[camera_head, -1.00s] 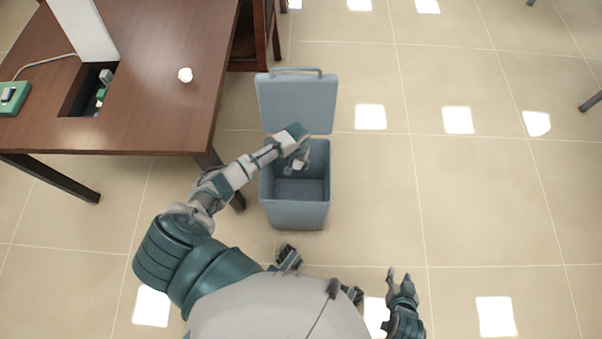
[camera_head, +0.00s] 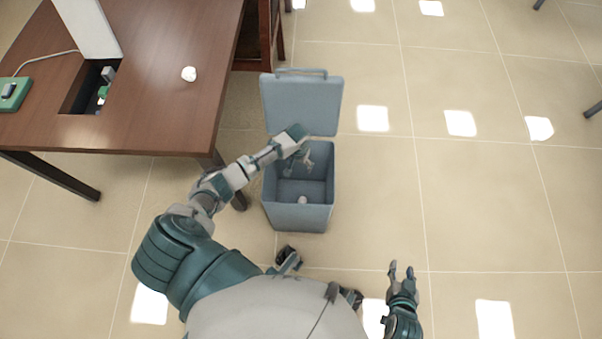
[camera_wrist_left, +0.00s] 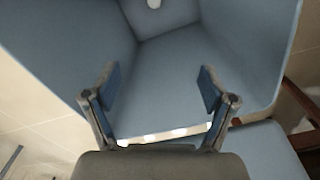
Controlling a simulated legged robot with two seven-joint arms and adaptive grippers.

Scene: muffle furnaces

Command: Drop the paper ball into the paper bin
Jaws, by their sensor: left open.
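The paper bin (camera_head: 298,217) is a blue-grey box on the floor with its lid (camera_head: 300,105) standing open at the back.
The brown table (camera_head: 170,110) stands left of the bin, with a cut-out and a green device (camera_head: 14,94) on it. A dark wooden piece of furniture (camera_head: 262,35) is behind. The tiled floor to the right is clear.

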